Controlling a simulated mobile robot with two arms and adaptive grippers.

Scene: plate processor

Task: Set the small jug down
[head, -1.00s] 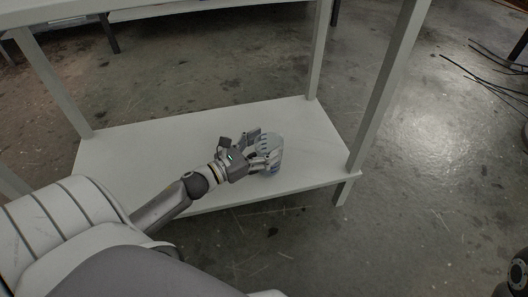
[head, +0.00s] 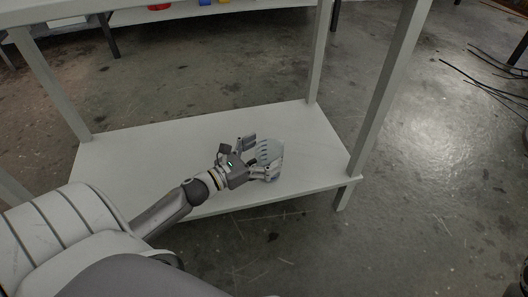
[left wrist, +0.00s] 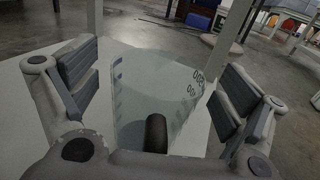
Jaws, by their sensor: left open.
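The small jug (head: 269,154) is clear with blue markings and stands on the lower shelf (head: 190,135) towards its right end. My left gripper (head: 262,157) is around it, with its fingers spread. In the left wrist view, the jug (left wrist: 160,95) stands between the two open finger pads of my left gripper (left wrist: 160,100), with a gap showing on both sides. A dark rounded part shows at the jug's near side. The jug's base is partly hidden by the gripper. My right gripper is not in view.
Shelf posts rise at the right front (head: 384,95) and right back (head: 319,50). The rest of the shelf is bare. Black cables (head: 490,80) lie on the floor at the right. Coloured items stand on another shelf at the back.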

